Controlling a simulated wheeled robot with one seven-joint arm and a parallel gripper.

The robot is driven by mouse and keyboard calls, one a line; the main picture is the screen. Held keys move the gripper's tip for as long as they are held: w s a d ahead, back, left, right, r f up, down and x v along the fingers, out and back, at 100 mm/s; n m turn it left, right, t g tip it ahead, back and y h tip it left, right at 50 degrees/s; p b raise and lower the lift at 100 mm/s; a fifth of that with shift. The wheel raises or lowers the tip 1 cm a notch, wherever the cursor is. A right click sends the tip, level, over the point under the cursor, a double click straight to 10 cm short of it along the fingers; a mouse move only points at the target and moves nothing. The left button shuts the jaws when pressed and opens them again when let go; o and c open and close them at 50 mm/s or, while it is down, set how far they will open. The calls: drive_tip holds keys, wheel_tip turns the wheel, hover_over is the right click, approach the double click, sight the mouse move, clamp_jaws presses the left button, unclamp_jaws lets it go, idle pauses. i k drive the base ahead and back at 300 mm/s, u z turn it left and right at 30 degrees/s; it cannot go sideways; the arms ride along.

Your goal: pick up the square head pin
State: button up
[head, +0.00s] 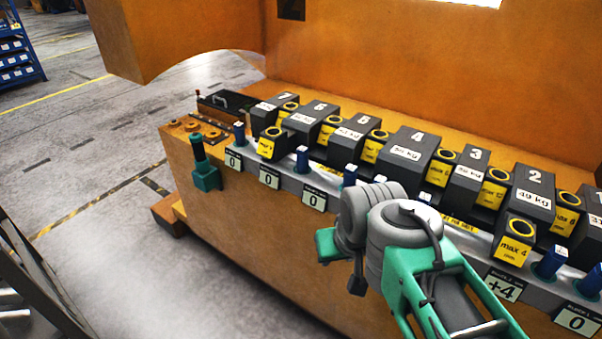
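Several blue pins stand in a row along the front ledge of the orange block. One is at the left end (239,133), another beside it (302,158), a third (350,174) just behind my wrist, and one at the right (550,263). They are too small to tell which has a square head. My gripper (340,260) is at the end of my green and grey arm, in front of the ledge and left of my wrist. It looks apart from the pins. Its fingers are mostly hidden by the wrist, so its opening does not show.
Dark numbered weights (409,150) with yellow ringed tags (520,236) fill the ledge behind the pins. White number cards (314,196) hang on its front. A teal fixture with a dark upright handle (205,172) sits on the left front face. Open floor (110,250) lies left.

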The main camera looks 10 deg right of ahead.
sight(302, 152)
drive_tip(key=u, duration=0.6)
drive_tip(key=i, duration=1.3)
drive_tip(key=u, duration=0.9)
drive_tip(key=i, duration=0.3)
drive_tip(key=u, duration=0.15)
